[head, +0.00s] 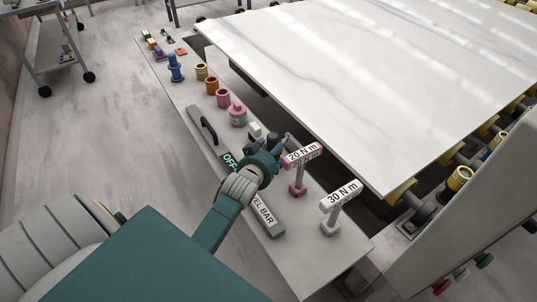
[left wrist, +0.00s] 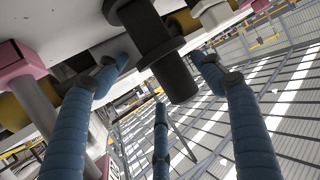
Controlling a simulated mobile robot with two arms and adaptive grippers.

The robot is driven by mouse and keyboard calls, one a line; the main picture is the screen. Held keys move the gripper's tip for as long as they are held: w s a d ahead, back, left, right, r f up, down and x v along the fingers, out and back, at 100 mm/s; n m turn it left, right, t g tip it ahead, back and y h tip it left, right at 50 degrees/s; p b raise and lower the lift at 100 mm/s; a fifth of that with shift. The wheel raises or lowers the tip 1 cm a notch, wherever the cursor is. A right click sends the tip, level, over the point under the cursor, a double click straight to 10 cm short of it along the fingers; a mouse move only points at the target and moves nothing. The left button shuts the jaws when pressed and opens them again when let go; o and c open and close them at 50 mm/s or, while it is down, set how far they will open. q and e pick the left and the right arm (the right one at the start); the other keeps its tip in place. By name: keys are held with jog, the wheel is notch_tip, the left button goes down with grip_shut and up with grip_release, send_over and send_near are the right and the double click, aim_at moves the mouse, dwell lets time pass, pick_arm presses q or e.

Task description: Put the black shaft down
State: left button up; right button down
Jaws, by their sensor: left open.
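The black shaft (left wrist: 150,38) shows in the left wrist view, a dark cylinder with a wider collar and a blunt end. It lies between the spread blue fingers of my left gripper (left wrist: 160,80), with visible gaps to the fingers. In the head view my left gripper (head: 281,147) is open low over the narrow grey bench (head: 315,270). There the hand and fingers largely hide the shaft, and I cannot tell exactly how it rests. My right gripper is in neither view.
A pink T-handle marked 20 N m (head: 299,180) stands close right of the hand, and a grey one marked 30 N m (head: 331,222) beyond it. A pink knobbed part (head: 237,114), orange ring (head: 211,86) and blue part (head: 176,70) line the bench. The marble slab (head: 350,80) lies alongside.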

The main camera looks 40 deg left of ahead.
pick_arm(q)
jog(key=v, duration=1)
